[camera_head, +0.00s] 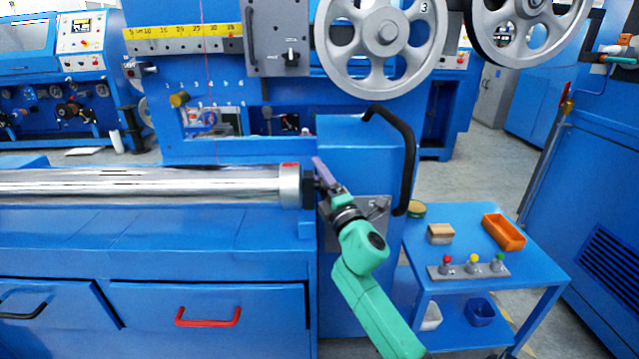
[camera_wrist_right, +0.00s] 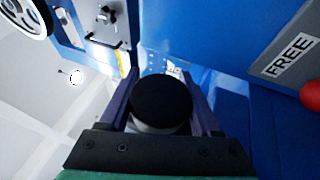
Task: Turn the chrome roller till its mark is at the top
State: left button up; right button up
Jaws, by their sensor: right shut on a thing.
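The chrome roller (camera_head: 150,184) lies level along the blue machine, from the left edge to a pale end collar (camera_head: 290,186). A small red mark (camera_head: 289,165) shows at the upper edge of this collar in the head view. My right gripper (camera_head: 318,183) is at the roller's right end, beside its dark end piece. In the right wrist view, the two purple fingers of my right gripper (camera_wrist_right: 160,88) are shut on a round black knob (camera_wrist_right: 161,102), one on each side. The head view partly hides this grip. My left gripper is out of view.
A black curved handle (camera_head: 402,150) stands right of my right gripper. A blue cart (camera_head: 460,222) at the right carries an orange tray (camera_head: 503,231), a small box (camera_head: 440,234) and a strip of coloured knobs (camera_head: 468,270). A red drawer handle (camera_head: 208,322) is below the roller.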

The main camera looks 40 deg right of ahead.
aim_at(327, 190)
jog(key=o, duration=1.1)
jog(key=v, duration=0.4)
jog(key=shift+s+f, duration=0.1)
jog(key=shift+f, duration=0.05)
pick_arm(q)
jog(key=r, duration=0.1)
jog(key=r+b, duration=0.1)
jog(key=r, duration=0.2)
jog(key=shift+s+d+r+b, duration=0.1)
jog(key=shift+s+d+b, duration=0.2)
jog(key=shift+b, duration=0.1)
pick_arm(e)
jog(key=v, duration=1)
jog(key=shift+s, duration=0.15)
